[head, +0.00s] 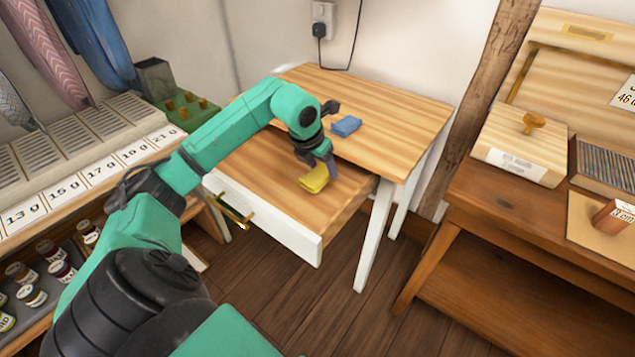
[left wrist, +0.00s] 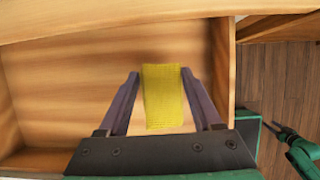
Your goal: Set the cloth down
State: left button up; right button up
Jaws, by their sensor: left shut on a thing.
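My left gripper (head: 326,166) reaches down into the open drawer from above, shut on a yellow cloth (head: 314,179). In the left wrist view the yellow cloth (left wrist: 163,95) lies between the two fingers of my left gripper (left wrist: 161,100). The cloth is over the bare wooden drawer floor (head: 262,170); whether it touches the floor is hard to tell. A blue folded cloth (head: 346,126) lies on the table top above the drawer. Part of my other arm (left wrist: 296,145) seems to show at the right of the left wrist view, too small to read its jaws.
The white drawer front (head: 262,218) has a brass handle (head: 230,211) and stands pulled out from the table (head: 400,120). The drawer floor around the cloth is clear.

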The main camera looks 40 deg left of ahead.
aim_at(325, 191)
pick_arm(q)
notch_tip(325, 191, down, 6)
jog(key=shift+d+f, duration=0.1)
jog(key=shift+f, duration=0.15)
pick_arm(e)
jog(key=shift+w+a+r, duration=0.1)
jog(key=shift+w+a, duration=0.1)
jog(key=shift+w, duration=0.35)
pick_arm(q)
jog(key=shift+f+b, duration=0.15)
jog(key=shift+b, duration=0.2)
pick_arm(e)
jog(key=shift+w, duration=0.1)
pick_arm(q)
jog(key=o, duration=1.3)
jog(key=shift+o, duration=0.2)
pick_arm(e)
jog(key=shift+w, duration=0.1)
jog(key=shift+r, duration=0.1)
